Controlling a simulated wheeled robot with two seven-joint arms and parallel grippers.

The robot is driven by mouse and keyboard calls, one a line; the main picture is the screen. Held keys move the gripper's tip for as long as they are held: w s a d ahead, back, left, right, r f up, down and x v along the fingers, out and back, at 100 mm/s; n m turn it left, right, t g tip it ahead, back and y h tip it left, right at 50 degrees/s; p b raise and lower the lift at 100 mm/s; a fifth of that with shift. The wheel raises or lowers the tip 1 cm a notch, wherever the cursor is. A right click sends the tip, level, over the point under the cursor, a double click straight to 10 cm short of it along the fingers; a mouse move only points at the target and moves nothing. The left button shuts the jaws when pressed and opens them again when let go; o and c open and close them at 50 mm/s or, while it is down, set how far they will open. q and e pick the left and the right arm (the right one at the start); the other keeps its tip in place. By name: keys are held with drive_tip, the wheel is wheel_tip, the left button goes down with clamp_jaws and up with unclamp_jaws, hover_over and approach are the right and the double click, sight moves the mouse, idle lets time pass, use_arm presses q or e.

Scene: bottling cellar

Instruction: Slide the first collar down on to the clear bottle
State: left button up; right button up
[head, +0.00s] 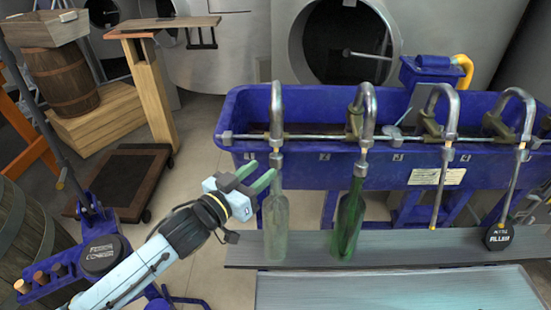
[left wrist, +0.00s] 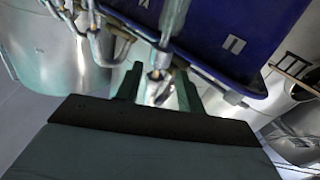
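The clear bottle (head: 276,228) stands upright on the grey board under the first spout (head: 276,108), at the left end of the blue trough. The first collar (head: 276,160) is a small grey piece on that spout's lower end, at the bottle's mouth; whether it touches the glass I cannot tell. My left gripper (head: 266,169) has its green fingers apart, pointing at the collar from the left. My right gripper is not in view.
A green bottle (head: 347,222) stands under the second spout (head: 366,108). Two more spouts hang to the right over the blue trough (head: 310,107). A black round weight (head: 498,238) is at the right. Barrels and a wooden stand fill the left; some floor is clear.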

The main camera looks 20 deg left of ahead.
sight(272, 163)
use_arm(q)
drive_tip(key=shift+x, duration=3.2)
drive_tip(key=shift+c, duration=0.5)
drive_tip(key=shift+f, duration=0.1)
drive_tip(key=shift+c, duration=1.3)
